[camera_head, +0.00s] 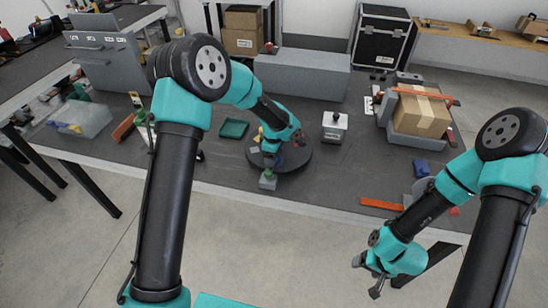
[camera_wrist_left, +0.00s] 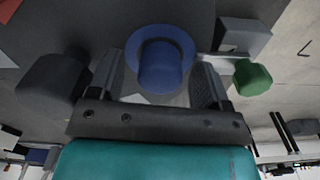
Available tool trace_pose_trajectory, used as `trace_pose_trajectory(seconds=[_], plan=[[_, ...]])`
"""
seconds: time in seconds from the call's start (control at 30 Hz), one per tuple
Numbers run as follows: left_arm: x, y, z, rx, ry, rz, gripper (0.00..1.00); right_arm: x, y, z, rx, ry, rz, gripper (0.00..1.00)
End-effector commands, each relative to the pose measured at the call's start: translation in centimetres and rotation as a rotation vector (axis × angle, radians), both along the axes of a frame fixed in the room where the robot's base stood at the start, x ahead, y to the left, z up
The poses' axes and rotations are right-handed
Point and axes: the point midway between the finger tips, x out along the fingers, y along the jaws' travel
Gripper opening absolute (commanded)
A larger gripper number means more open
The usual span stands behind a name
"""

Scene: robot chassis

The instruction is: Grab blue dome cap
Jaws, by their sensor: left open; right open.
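The blue dome cap (camera_wrist_left: 162,68) shows in the left wrist view as a round blue dome with a wide rim. It lies between the two fingers of my left gripper (camera_wrist_left: 160,82), which is open; I cannot tell whether either finger touches it. In the head view my left gripper is low over a dark round turntable (camera_head: 300,160), and the arm mostly hides the cap there. My right gripper (camera_head: 368,279) is open and empty, beyond the table's front edge over the floor.
A grey block with a green knob (camera_wrist_left: 252,78) stands close beside my left gripper. A green tray (camera_head: 233,129), a silver box (camera_head: 334,127) and a cardboard box (camera_head: 422,116) stand around the turntable. Bare table lies in front of the silver box.

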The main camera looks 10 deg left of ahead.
Motion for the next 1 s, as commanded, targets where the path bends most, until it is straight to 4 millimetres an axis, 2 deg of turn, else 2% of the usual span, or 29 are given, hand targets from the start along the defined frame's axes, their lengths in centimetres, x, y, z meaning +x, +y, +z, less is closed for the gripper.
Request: trace_pose_trajectory(seconds=[0.1,0.63,1.0], plan=[[0.0,0.0,0.01,0.0,0.0,0.0,0.7,0.0,0.0,0.0,0.0,0.0,0.0,0.74],[0.0,0.0,0.01,0.0,0.0,0.0,0.2,0.0,0.0,0.0,0.0,0.0,0.0,0.74],[0.03,-0.01,0.37,0.0,-0.001,0.0,0.18,0.0,0.0,0.0,0.0,0.0,0.0,0.74]])
